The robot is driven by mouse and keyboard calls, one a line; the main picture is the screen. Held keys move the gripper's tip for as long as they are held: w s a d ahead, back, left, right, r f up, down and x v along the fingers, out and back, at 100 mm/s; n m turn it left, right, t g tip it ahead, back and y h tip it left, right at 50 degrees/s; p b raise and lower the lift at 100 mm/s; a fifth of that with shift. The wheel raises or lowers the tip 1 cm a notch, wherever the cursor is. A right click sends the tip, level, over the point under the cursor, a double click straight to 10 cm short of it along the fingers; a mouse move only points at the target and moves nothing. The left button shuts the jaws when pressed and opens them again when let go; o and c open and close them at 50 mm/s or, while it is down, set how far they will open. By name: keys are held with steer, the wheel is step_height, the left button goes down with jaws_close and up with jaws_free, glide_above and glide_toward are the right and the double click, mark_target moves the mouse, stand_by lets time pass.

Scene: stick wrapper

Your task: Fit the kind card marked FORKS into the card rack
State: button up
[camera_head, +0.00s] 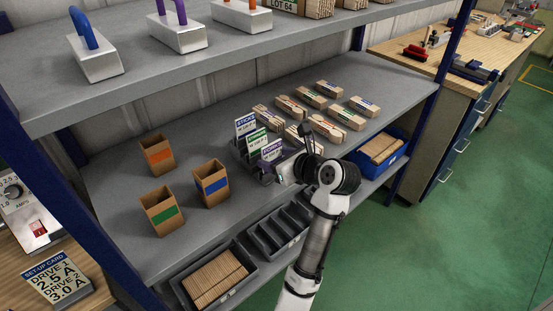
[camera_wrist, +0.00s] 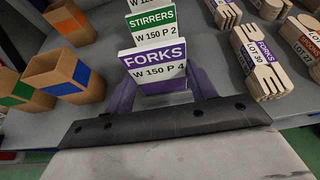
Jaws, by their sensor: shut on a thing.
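The FORKS card (camera_wrist: 154,58), white with a purple heading and "W 150 P 4", stands nearly upright in the wrist view. It also shows in the head view (camera_head: 271,150). My gripper (camera_head: 285,171) is shut on it; in the wrist view the gripper (camera_wrist: 163,92) flanks the card's lower part. The dark card rack (camera_head: 240,163) holds the green STIRRERS card (camera_head: 257,138) and the blue STICKS card (camera_head: 245,124) behind. The FORKS card is at the rack's near end, in line with them. Its lower edge is hidden, so I cannot tell whether it is seated.
Banded utensil bundles (camera_head: 337,117) lie right of and behind the rack. Three open cardboard boxes with orange (camera_head: 158,156), blue (camera_head: 211,185) and green (camera_head: 163,213) labels stand to the left. A blue bin (camera_head: 381,150) is at the right. An upper shelf (camera_head: 140,89) overhangs behind.

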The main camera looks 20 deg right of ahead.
steer(key=o, duration=1.1)
steer(key=shift+f, duration=0.7)
steer(key=o, duration=0.3)
steer(key=shift+w, duration=0.15)
steer(key=shift+o, duration=0.2)
steer(key=shift+r, duration=0.2)
steer(key=b+v, duration=0.1)
steer(key=v, duration=1.1)
steer(key=shift+r, duration=0.15)
